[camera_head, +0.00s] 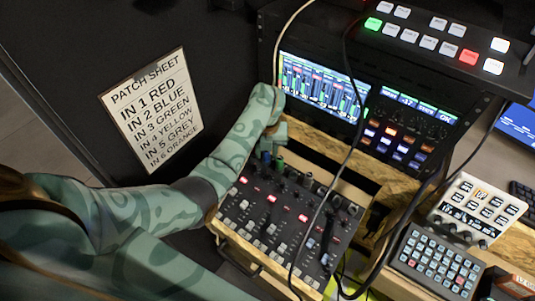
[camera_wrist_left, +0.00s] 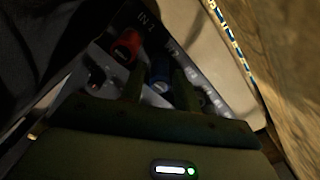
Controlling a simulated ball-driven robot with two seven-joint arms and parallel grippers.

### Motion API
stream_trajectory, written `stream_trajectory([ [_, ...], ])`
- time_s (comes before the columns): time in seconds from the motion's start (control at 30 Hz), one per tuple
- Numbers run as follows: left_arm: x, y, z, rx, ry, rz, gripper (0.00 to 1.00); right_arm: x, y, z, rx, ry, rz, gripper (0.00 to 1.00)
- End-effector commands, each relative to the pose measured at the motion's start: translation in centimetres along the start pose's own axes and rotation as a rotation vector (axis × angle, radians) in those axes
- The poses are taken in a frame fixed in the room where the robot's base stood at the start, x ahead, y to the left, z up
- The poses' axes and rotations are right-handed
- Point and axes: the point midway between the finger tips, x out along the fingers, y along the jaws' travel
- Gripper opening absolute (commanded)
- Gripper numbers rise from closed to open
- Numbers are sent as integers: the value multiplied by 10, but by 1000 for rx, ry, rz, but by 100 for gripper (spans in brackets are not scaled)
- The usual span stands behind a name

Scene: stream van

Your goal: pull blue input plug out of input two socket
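My left gripper (camera_head: 272,146) reaches down over the top edge of the mixer (camera_head: 285,215), at its row of plugs. In the left wrist view, the blue input plug (camera_wrist_left: 160,73) lies between my two dark fingers. The fingers stand apart, with a narrow gap seeming to show on each side of the plug; contact is hard to judge in the dim light. The plug's lower end and the input two socket are hidden or too dark to make out. A red plug (camera_wrist_left: 126,46) sits to the left, by the "IN 1" marking. My right gripper is not in view.
A rack with a lit screen (camera_head: 320,88) stands just behind my left gripper. A wooden frame surrounds the mixer. Black cables hang across the mixer's right part. A patch sheet (camera_head: 152,108) on the dark wall lists IN 2 as blue. A keypad (camera_head: 437,262) stands at right.

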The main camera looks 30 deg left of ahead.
Motion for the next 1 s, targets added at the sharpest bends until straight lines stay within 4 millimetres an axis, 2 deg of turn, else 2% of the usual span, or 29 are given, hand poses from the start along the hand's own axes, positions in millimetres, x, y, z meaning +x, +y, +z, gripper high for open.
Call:
stream_trajectory([
  [0.33, 5, 0, 0, 0, 0, 1, 31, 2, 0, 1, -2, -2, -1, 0],
  [0.37, 5, 0, 0, 0, 0, 1, 26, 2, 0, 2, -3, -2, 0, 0],
  [0.4, 5, 0, 0, 0, 0, 1, 15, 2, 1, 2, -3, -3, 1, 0],
  [0.47, 5, 0, 0, 0, 0, 0, 0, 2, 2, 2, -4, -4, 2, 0],
  [0.53, 5, 0, 0, 0, 0, 1, 0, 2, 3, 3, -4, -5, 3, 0],
  [0.57, 5, 0, 0, 0, 0, 0, 12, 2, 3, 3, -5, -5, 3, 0],
  [0.6, 5, 0, 0, 0, 0, 0, 0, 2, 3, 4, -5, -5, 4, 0],
  [1.0, -2, 0, 0, 0, -1, -1, 0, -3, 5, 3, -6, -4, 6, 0],
])
